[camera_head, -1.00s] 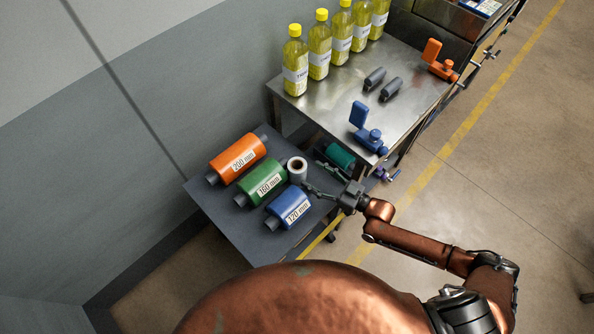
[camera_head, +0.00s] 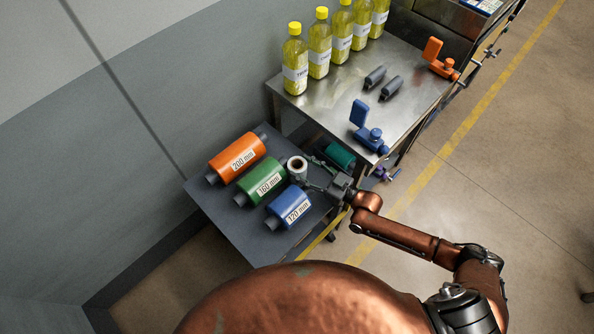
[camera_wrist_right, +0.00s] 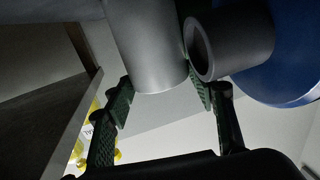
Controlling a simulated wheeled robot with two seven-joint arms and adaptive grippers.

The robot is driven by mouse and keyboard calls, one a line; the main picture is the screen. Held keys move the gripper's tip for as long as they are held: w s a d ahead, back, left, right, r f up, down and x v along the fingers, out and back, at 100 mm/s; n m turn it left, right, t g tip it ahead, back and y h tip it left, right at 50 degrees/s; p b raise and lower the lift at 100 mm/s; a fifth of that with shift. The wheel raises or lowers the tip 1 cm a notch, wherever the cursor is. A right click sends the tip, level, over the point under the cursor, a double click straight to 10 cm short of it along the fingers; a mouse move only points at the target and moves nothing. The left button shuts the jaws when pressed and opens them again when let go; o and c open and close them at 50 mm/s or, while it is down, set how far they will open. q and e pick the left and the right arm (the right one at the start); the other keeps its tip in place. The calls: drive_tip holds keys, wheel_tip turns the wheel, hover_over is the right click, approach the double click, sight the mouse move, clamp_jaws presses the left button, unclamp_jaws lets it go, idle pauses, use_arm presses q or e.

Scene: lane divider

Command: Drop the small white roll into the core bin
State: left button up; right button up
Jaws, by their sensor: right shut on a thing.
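The small white roll (camera_head: 297,167) stands upright on the grey side table (camera_head: 262,239), beside the green and blue rollers. My right gripper (camera_head: 305,175) reaches it from the right and is shut on it. In the right wrist view the roll (camera_wrist_right: 148,45) sits between the two fingers of the right gripper (camera_wrist_right: 163,92). From these views I cannot tell whether it is lifted off the table. I cannot make out a core bin. My left gripper is not in view.
Orange (camera_head: 237,157), green (camera_head: 262,183) and blue (camera_head: 289,208) labelled rollers lie close to the roll. The metal table (camera_head: 330,100) behind carries yellow bottles (camera_head: 319,45), dark cylinders and a blue clamp (camera_head: 368,130). A teal cylinder (camera_head: 340,155) lies beneath its edge.

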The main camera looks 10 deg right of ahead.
drive_tip(key=c, duration=0.5)
drive_tip(key=shift+r, duration=0.2)
